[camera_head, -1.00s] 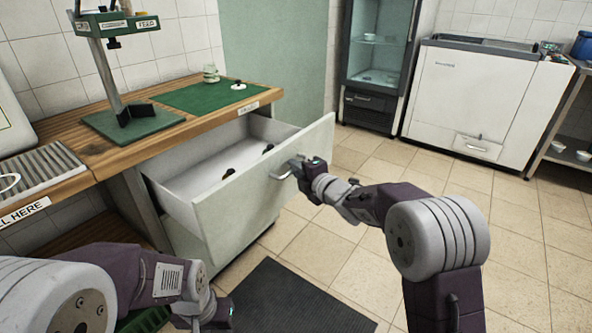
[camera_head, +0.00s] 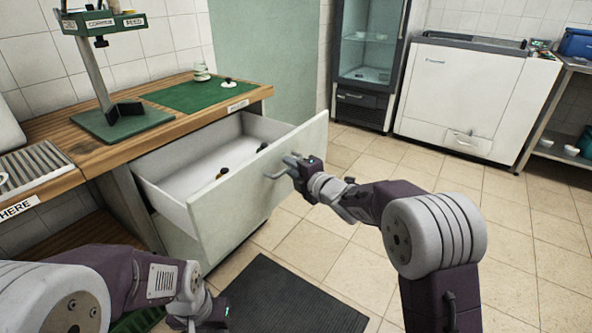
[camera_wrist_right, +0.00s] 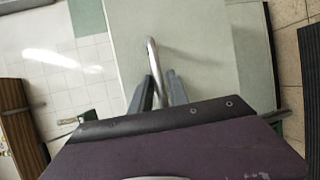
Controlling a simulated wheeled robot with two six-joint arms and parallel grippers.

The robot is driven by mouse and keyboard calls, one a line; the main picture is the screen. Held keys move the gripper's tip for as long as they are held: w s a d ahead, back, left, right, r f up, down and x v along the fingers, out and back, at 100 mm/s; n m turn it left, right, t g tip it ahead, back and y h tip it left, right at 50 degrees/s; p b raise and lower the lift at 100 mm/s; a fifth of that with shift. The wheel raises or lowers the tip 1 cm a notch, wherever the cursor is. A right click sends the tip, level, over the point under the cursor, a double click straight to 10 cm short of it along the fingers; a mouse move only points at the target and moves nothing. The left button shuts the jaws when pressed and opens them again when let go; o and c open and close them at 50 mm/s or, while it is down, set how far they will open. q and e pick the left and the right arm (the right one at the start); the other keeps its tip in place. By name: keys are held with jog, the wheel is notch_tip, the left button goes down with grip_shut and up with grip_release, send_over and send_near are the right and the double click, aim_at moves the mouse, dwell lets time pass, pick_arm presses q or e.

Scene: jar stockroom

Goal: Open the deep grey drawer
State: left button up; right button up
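The deep grey drawer (camera_head: 240,190) stands well out from the wooden counter, with its white inside showing. Its bar handle (camera_head: 272,176) is on the front panel, and the handle also shows in the right wrist view (camera_wrist_right: 151,52). My right gripper (camera_head: 291,163) is at the handle. In the right wrist view its two fingers (camera_wrist_right: 160,80) stand apart, with the bar between them and a small gap beside it, so it looks open. My left gripper (camera_head: 222,312) is low at the front, away from the drawer; its fingers are too unclear to read.
Small dark items (camera_head: 222,172) lie inside the drawer. The counter (camera_head: 95,160) carries a green stand (camera_head: 125,118) and a green mat (camera_head: 195,95). A dark floor mat (camera_head: 285,300) lies before the drawer. Tiled floor is clear toward the white chest freezer (camera_head: 465,95).

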jog(key=p+v, duration=0.2)
jog(key=v, duration=0.6)
jog(key=shift+s, duration=0.2)
jog(key=shift+d+r, duration=0.1)
jog(key=shift+d, duration=0.1)
notch_tip(320, 180, up, 4)
jog(key=s+d+m+h+p, duration=0.1)
jog(key=d+p, duration=0.1)
jog(key=s+d+f+m+g+h, duration=0.5)
jog(key=s+d+f+m+h, duration=0.2)
jog(key=s+d+f+m, duration=0.45)
jog(key=s+f+m+g, duration=0.85)
jog(key=s+m, duration=0.45)
jog(key=s, duration=0.2)
notch_tip(320, 180, up, 37)
jog(key=p, duration=3.8)
jog(key=shift+a+r+t+p, duration=0.15)
jog(key=shift+a+t+p, duration=0.15)
jog(key=shift+t+p, duration=0.15)
